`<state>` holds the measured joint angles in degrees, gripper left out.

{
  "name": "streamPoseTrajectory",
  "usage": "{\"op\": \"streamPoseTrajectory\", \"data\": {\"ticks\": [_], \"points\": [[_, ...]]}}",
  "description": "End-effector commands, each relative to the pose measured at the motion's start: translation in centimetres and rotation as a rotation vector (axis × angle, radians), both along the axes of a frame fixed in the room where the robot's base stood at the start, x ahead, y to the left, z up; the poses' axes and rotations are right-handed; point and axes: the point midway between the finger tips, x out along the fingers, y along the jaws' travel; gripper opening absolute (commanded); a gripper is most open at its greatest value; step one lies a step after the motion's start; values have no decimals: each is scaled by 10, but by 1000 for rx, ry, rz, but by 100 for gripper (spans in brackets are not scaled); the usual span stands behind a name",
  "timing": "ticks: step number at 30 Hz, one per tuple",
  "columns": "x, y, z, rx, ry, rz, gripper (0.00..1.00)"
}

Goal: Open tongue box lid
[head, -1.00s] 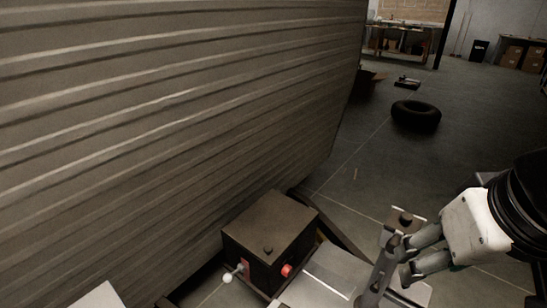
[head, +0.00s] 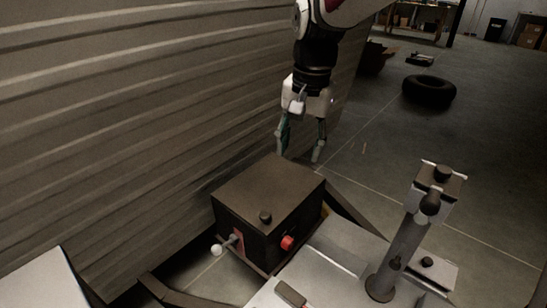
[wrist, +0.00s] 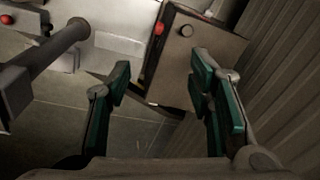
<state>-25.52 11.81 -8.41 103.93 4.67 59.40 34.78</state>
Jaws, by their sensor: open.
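The tongue box (head: 268,215) is a dark brown box on the trailer tongue, with its flat lid (head: 270,190) lying shut on top. A black knob (head: 265,217) stands near the lid's front edge, and a red round part (head: 287,243) is on the front face. My gripper (head: 300,157) points down behind the box's far edge, its fingers apart with nothing between them. In the wrist view the lid (wrist: 205,60) and knob (wrist: 186,31) show at upper right, partly covered by the right finger of my gripper (wrist: 158,85).
The ribbed camper wall (head: 130,120) rises close on the left of the box. A jack post (head: 400,250) with a black-knobbed top stands on the tongue at right. A white-tipped lever (head: 217,250) sticks out at the box's front left. A tyre (head: 429,91) lies on the open floor behind.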

Motion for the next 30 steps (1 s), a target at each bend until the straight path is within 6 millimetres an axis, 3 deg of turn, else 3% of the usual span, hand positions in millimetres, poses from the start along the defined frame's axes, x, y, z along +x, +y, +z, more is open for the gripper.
{"op": "streamPoseTrajectory", "data": {"ticks": [1,3,9,13,20,30], "points": [[15,16,-31,-10,18,-10,48],[30,34,-59,-23,36,-31,48],[56,74,-119,-51,68,-79,48],[62,86,-135,-59,74,-93,48],[62,88,-156,-62,77,-97,48],[62,88,-222,-63,78,-97,48]]}}
